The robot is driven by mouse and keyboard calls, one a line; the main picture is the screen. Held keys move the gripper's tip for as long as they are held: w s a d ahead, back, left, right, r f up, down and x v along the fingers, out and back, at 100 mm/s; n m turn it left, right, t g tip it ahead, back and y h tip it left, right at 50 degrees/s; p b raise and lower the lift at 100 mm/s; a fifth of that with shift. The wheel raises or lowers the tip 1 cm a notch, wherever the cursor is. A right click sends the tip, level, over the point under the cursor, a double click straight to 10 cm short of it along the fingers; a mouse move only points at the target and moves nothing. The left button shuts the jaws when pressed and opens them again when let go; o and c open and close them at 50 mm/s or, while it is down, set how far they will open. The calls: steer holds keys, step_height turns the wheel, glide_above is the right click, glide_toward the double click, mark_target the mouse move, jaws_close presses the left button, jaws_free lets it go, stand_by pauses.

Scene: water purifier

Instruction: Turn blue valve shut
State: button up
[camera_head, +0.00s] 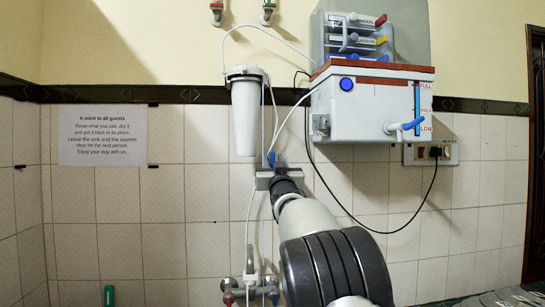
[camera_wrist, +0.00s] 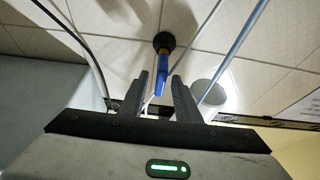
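The blue valve (camera_wrist: 161,72) has a blue lever on a dark round base at the tiled wall in the wrist view. In the head view a small blue part of it (camera_head: 271,158) shows just above my gripper (camera_head: 274,174), with the rest hidden behind my arm. In the wrist view my gripper (camera_wrist: 158,80) is open. Its two dark fingers stand on either side of the lever, with visible gaps. I cannot tell whether the lever lies fully within the fingers' depth.
A white filter canister (camera_head: 245,118) hangs left of my gripper, with thin tubes close by. The purifier (camera_head: 370,102) hangs upper right, with a blue-handled tap (camera_head: 412,124). A black cable (camera_head: 360,225) loops down. Taps with red and blue parts (camera_head: 250,285) stand below.

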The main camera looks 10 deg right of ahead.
steer(key=shift+w+r, duration=0.25)
steer(key=shift+w, duration=0.3)
jaws_close()
